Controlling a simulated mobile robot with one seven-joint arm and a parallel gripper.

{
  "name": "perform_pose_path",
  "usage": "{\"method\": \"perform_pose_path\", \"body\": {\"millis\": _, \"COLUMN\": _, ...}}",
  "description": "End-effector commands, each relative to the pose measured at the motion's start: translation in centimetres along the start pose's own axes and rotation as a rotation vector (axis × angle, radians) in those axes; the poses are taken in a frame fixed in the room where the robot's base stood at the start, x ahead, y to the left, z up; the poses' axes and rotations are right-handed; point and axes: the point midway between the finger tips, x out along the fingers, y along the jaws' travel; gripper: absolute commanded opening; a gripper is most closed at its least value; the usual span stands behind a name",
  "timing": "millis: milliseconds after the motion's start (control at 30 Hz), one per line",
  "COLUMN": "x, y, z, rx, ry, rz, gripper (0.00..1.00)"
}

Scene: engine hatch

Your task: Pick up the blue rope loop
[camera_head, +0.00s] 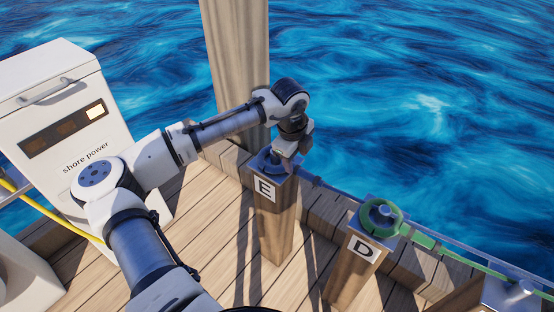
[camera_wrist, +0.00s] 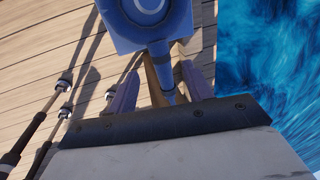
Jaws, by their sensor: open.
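The blue rope loop (camera_head: 262,163) lies around the peg on top of the post marked E, partly hidden behind my gripper (camera_head: 287,158). In the wrist view the blue loop (camera_wrist: 157,38) rings the peg at the top of the picture. Its straight blue end (camera_wrist: 166,82) runs down from the ring between my fingers. My gripper (camera_wrist: 158,73) is open, with one finger on each side of this end. I cannot tell whether either finger touches it.
A green rope loop (camera_head: 377,216) lies on the post marked D (camera_head: 352,262), to the right. A white shore power cabinet (camera_head: 70,125) stands at left. A tall wooden piling (camera_head: 237,55) rises behind my arm. Water lies beyond the dock edge.

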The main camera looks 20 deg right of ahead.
Motion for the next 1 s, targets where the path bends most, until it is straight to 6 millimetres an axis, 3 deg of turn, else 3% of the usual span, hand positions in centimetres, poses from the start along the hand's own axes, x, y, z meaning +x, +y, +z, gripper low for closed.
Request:
{"method": "perform_pose_path", "body": {"millis": 300, "x": 4.3, "y": -0.1, "z": -0.5, "rx": 0.001, "ry": -0.002, "rz": 0.001, "gripper": 0.5}}
{"method": "perform_pose_path", "body": {"millis": 633, "x": 4.9, "y": -0.1, "z": -0.5, "rx": 0.0, "ry": -0.001, "rz": -0.001, "gripper": 0.49}}
{"method": "perform_pose_path", "body": {"millis": 1000, "x": 4.9, "y": -0.1, "z": -0.5, "rx": 0.0, "ry": -0.001, "rz": -0.001, "gripper": 0.01}}
